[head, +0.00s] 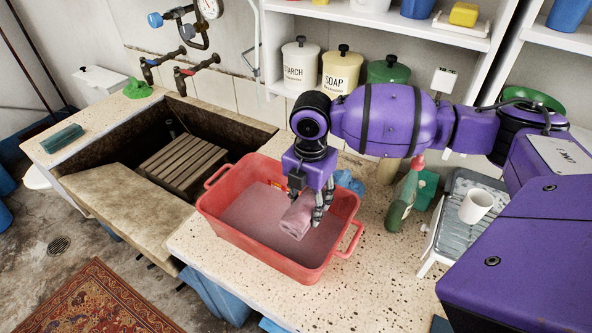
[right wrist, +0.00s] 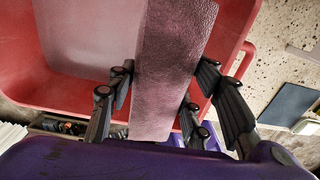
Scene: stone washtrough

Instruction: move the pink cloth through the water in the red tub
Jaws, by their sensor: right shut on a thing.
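The red tub (head: 272,264) stands on the speckled counter, with greyish-pink water (head: 250,215) in it. My right gripper (head: 311,212) is over the right part of the tub, pointing down. It is shut on the pink cloth (head: 297,218), which hangs folded between its fingers. In the right wrist view the cloth (right wrist: 170,65) runs between the dark fingers, with the red tub (right wrist: 70,92) behind it. I cannot tell whether the cloth's lower end touches the water. My left gripper is in neither view.
A green bottle (head: 403,196) and a white mug (head: 476,206) on a grey rack (head: 455,237) stand right of the tub. A blue cloth (head: 349,182) lies behind it. The stone trough (head: 120,190) is at the left. Canisters (head: 341,72) stand on the shelf behind.

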